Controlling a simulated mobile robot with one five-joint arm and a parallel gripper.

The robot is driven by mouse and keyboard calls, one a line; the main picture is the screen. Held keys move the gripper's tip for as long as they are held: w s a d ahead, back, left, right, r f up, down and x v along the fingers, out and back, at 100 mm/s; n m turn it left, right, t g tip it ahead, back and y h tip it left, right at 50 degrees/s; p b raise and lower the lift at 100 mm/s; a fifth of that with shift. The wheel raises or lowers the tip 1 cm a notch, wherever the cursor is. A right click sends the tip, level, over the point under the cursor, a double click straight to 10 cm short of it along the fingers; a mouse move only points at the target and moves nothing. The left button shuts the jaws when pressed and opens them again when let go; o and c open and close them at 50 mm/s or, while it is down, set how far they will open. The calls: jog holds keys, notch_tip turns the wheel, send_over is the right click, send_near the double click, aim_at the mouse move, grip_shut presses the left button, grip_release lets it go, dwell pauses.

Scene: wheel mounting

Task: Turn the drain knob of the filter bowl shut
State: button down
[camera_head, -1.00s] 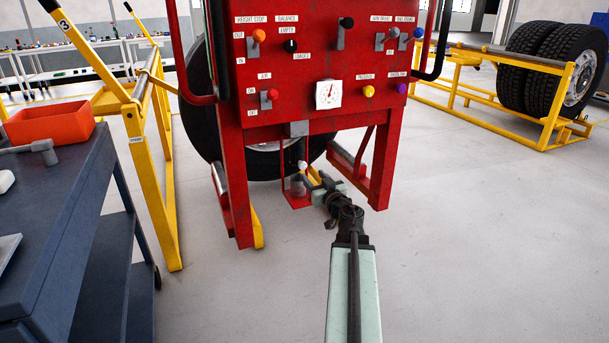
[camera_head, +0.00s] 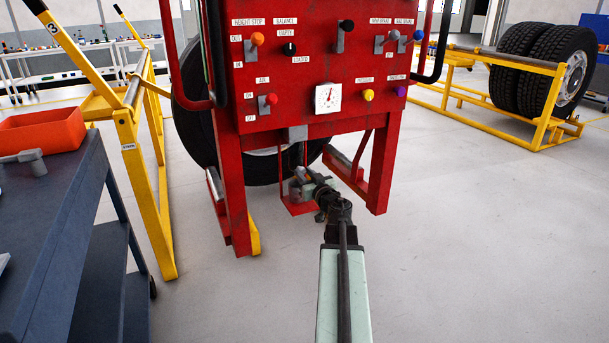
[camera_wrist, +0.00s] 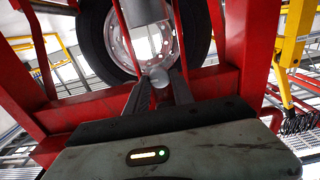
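The filter bowl hangs under the red control cabinet. In the wrist view its grey body (camera_wrist: 146,11) is at the top centre, in front of the wheel. The drain knob (camera_wrist: 158,76), a small pale round piece, shows below it between the two dark fingertips. My gripper (camera_wrist: 160,82) has its fingers apart, one on each side of the knob; I cannot tell whether they touch it. In the head view my gripper (camera_head: 301,187) is under the cabinet and covers the bowl and knob.
The red cabinet (camera_head: 290,70) has legs on both sides of my arm. A tyre (camera_head: 194,115) stands behind it. A blue-grey cart (camera_head: 60,215) and yellow frame (camera_head: 140,190) are at left. The floor at right (camera_head: 480,240) is clear.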

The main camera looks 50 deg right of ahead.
jog(key=shift+n, duration=0.4)
jog(key=n, duration=0.8)
jog(key=shift+a, duration=0.15)
jog(key=n, duration=0.5)
jog(key=shift+w+f, duration=0.1)
jog(key=shift+n, duration=2)
jog(key=c, duration=1.1)
grip_release()
